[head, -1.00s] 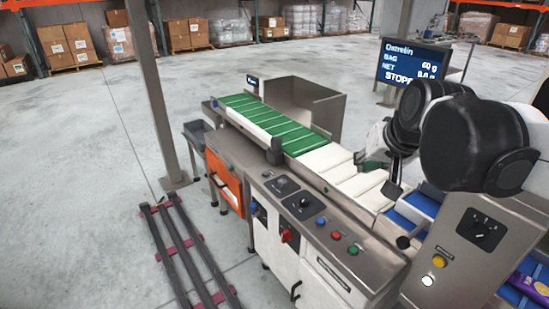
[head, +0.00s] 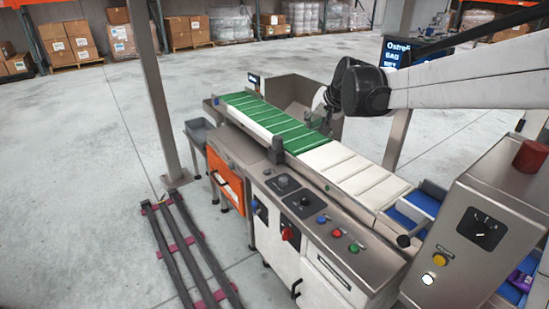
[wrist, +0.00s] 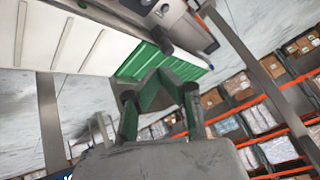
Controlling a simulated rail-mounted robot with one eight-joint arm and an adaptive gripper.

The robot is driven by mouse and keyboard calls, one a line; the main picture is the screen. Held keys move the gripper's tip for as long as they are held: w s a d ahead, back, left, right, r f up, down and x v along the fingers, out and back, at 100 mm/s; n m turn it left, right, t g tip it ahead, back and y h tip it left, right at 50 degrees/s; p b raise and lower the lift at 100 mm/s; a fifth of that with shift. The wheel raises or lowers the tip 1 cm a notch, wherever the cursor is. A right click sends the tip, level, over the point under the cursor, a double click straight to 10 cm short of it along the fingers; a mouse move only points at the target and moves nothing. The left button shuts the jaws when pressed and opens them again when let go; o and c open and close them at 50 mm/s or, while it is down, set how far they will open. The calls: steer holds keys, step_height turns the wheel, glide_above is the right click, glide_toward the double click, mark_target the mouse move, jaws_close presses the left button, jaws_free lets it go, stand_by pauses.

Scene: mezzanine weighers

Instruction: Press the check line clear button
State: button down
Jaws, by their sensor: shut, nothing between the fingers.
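The console (head: 325,255) has a row of three buttons: blue (head: 321,219), red (head: 337,233) and green (head: 354,248). A nearer steel cabinet (head: 490,240) has a yellow button (head: 441,260) and a white one (head: 428,279). I cannot read which button is the check line clear button. My gripper (head: 318,118) is small and partly hidden at the end of my arm, above the green belt's far side, well away from all these buttons. In the wrist view my gripper (wrist: 158,76) is shut and empty, with the green belt (wrist: 145,60) beyond it.
The belt (head: 262,118) continues into white slats (head: 350,170) beside the console. A red rotary switch (head: 288,234) and dark dials sit left of the buttons. A post (head: 160,100) and floor rails (head: 185,250) stand left. My arm partly covers the display (head: 395,57).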

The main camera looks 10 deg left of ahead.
steer(key=w+a+f+y, duration=0.1)
steer(key=w+a+f, duration=0.7)
steer(key=w, duration=0.4)
steer(key=y, duration=0.2)
glide_above(268, 171)
step_height(268, 171, down, 13)
steer(key=shift+s+r+g, duration=0.1)
steer(key=shift+g, duration=0.3)
steer(key=shift+f+b, duration=1.75)
steer(key=shift+f, duration=2.65)
steer(key=shift+f, duration=0.1)
steer(key=shift+f+b, duration=0.35)
steer(key=shift+b, duration=0.05)
